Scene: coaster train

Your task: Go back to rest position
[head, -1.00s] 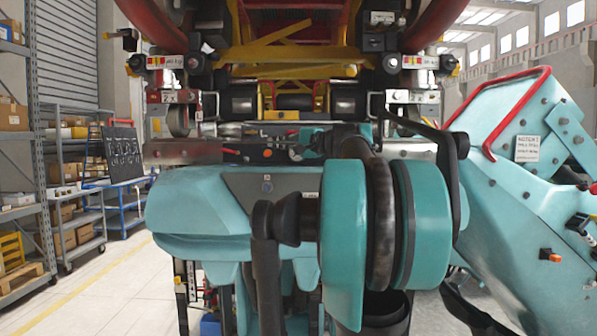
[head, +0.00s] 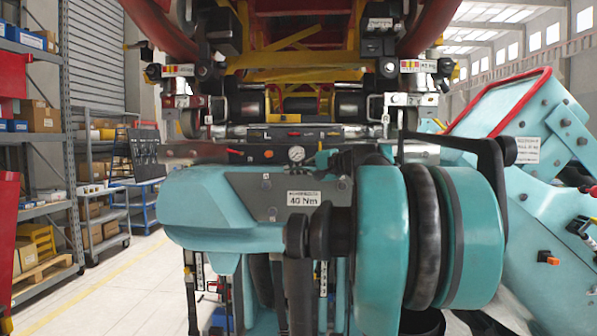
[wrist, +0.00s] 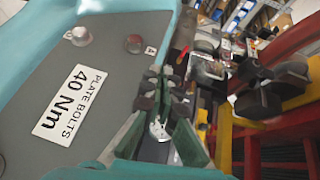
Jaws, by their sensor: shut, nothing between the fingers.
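My gripper (wrist: 165,95) shows in the wrist view as dark finger blocks close together, shut and empty. It is over the edge of the grey panel, near the round gauge (wrist: 158,130). In the head view my teal arm covers the right middle, and the gripper is mostly hidden behind it. The grey panel carries a white "Plate bolts 40 Nm" label (wrist: 68,105), which also shows in the head view (head: 303,198). The gauge (head: 296,153) stands just above that label in the head view.
A red and yellow coaster frame (head: 295,62) rises ahead. A teal housing with a red rail (head: 530,190) stands at the right. Shelves (head: 40,130) and a dark board (head: 146,152) are at the left. Pale floor (head: 135,275) is clear at lower left.

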